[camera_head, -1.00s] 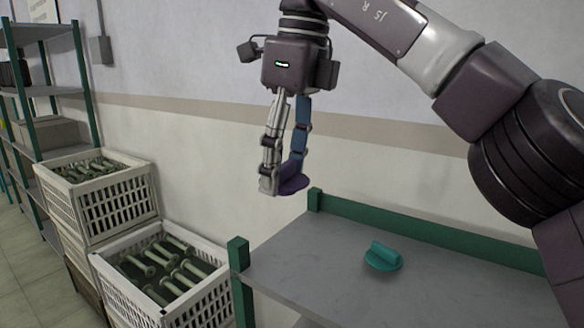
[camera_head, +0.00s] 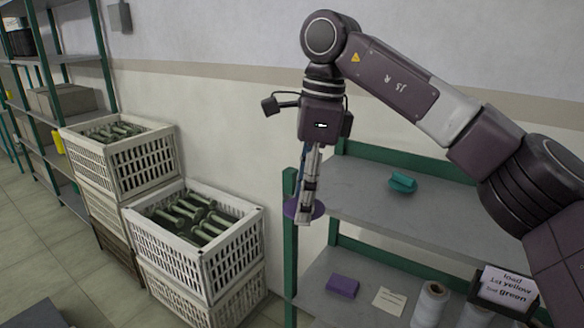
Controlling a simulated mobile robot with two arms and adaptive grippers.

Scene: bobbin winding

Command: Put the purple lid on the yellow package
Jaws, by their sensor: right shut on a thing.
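My right gripper (camera_head: 305,215) hangs down beside the left front of the green-framed shelf. It is shut on the purple lid (camera_head: 290,209), a thin round disc partly hidden by the fingers. The lid is held in the air, left of the upper shelf board. I cannot make out the yellow package for certain; a small yellow thing (camera_head: 58,142) shows on the far-left rack, partly hidden by a crate. My left gripper is not in view.
A teal lid (camera_head: 403,183) lies on the upper shelf board (camera_head: 365,204). Below are a purple block (camera_head: 343,286), a paper note (camera_head: 389,302), white spools (camera_head: 430,303) and a sign (camera_head: 507,289). White crates (camera_head: 200,245) of green bobbins stand left.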

